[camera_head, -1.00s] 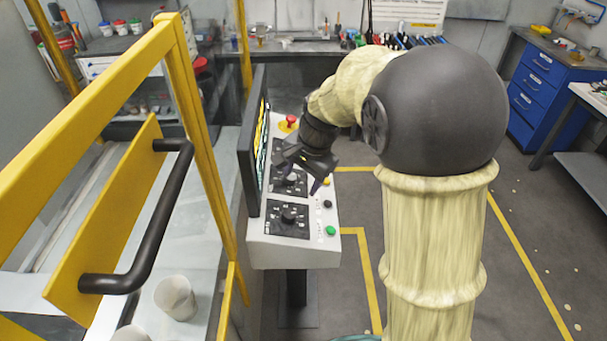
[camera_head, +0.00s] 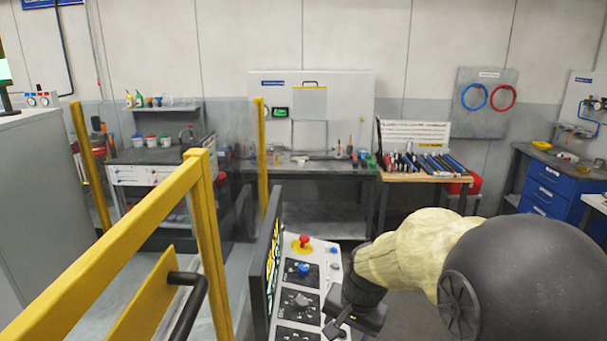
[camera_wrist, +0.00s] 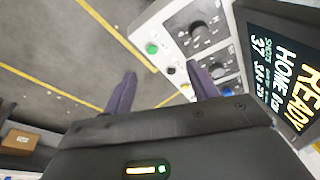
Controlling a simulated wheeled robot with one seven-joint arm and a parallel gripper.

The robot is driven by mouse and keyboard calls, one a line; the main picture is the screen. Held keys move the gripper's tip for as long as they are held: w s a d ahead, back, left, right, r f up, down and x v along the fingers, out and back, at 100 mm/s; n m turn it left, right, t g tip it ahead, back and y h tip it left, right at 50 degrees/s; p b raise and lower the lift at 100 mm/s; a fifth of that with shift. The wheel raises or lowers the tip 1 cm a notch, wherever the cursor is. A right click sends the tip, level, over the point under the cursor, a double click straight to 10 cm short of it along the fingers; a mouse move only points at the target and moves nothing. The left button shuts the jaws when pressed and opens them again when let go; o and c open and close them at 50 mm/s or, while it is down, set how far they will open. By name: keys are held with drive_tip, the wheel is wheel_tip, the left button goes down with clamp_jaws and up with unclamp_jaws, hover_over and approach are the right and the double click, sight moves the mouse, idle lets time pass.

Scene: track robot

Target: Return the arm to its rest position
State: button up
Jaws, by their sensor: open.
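My gripper (camera_wrist: 162,88) shows in the wrist view with its two dark fingers apart and nothing between them. In the head view the wrist end of my arm is at the lower middle, just right of the control panel (camera_head: 297,285), and the fingertips are hard to make out. The panel is light grey with black dials, a red button (camera_head: 304,240) on a yellow base and a green button (camera_wrist: 152,48). A dark screen (camera_wrist: 290,70) beside it reads "READY" and "HOME" in the wrist view. I cannot tell whether my gripper touches the panel.
A yellow frame (camera_head: 204,235) with a black handle (camera_head: 188,305) stands left of the panel. A workbench (camera_head: 300,168) lines the back wall. A blue drawer cabinet (camera_head: 545,190) stands at the right. In the wrist view, open floor with yellow lines lies left of the panel.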

drive_tip(key=s+d+f+n, duration=0.2)
drive_tip(key=s+d, duration=0.1)
drive_tip(key=s, duration=0.2)
drive_tip(key=s+d+f+n+h, duration=0.1)
drive_tip(key=s+d+f+n, duration=0.1)
drive_tip(key=s, duration=0.3)
drive_tip(key=shift+s+d+f+n, duration=0.2)
drive_tip(key=shift+s+d+n, duration=0.15)
drive_tip(key=shift+d+n, duration=0.35)
